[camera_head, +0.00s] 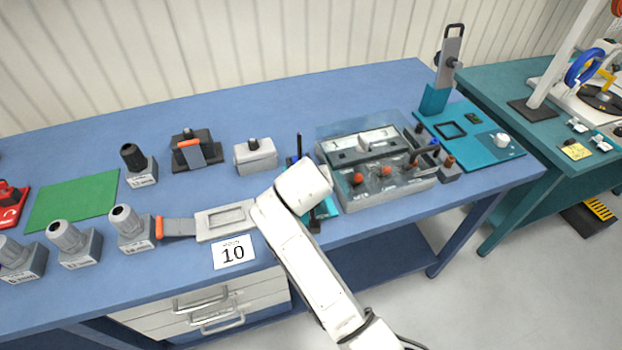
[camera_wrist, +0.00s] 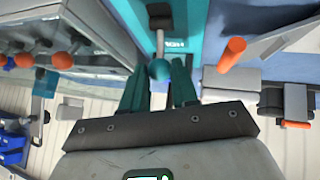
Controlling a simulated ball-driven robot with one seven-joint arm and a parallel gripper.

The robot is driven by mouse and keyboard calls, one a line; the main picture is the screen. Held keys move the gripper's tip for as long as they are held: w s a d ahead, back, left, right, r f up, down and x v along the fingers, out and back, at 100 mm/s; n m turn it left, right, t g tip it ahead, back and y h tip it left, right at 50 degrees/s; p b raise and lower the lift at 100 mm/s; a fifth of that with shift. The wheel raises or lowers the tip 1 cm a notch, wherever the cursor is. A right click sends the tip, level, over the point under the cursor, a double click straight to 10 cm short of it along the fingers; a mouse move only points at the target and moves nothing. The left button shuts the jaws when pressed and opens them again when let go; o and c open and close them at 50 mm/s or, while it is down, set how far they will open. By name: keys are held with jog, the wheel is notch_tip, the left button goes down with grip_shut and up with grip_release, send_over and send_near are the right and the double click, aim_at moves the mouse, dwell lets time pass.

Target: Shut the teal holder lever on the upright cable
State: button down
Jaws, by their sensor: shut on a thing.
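In the wrist view the teal holder lever shows as a round teal knob (camera_wrist: 160,70) on a thin grey rod, which rises to a dark block on a teal base plate (camera_wrist: 180,35). My gripper (camera_wrist: 159,78) has its two teal fingers on either side of the knob and is shut on it. In the head view a thin dark upright rod (camera_head: 298,146) stands behind my arm, perhaps the cable. My arm hides most of the holder there.
A grey case with a clear lid (camera_head: 400,185) stands just right of my arm. A grey block (camera_head: 255,156) and a grey tray (camera_head: 225,221) lie to the left. Several grey connector stands line the left side. A green mat (camera_head: 72,199) is clear.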

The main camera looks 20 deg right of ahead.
jog(key=c, duration=0.9)
grip_release()
jog(key=shift+o, duration=0.2)
jog(key=b+v, duration=0.1)
jog(key=v, duration=0.9)
jog(key=shift+s+r, duration=0.2)
jog(key=shift+r, duration=0.1)
jog(key=shift+a, duration=0.1)
jog(key=s+d+f+g+y, duration=0.1)
jog(key=s+d+f+g, duration=0.1)
jog(key=s+d+f, duration=0.45)
jog(key=s+d+f+g, duration=0.2)
jog(key=s+d+f, duration=0.2)
jog(key=s+f, duration=0.5)
jog(key=s+d+f+g+y, duration=0.1)
jog(key=s, duration=0.8)
jog(key=s+d+f+g+y+b, duration=0.1)
jog(key=s+d+f, duration=0.1)
jog(key=s, duration=0.7)
jog(key=shift+d+f+m+g, duration=0.2)
jog(key=shift+f+m+g, duration=0.1)
jog(key=shift+m, duration=0.1)
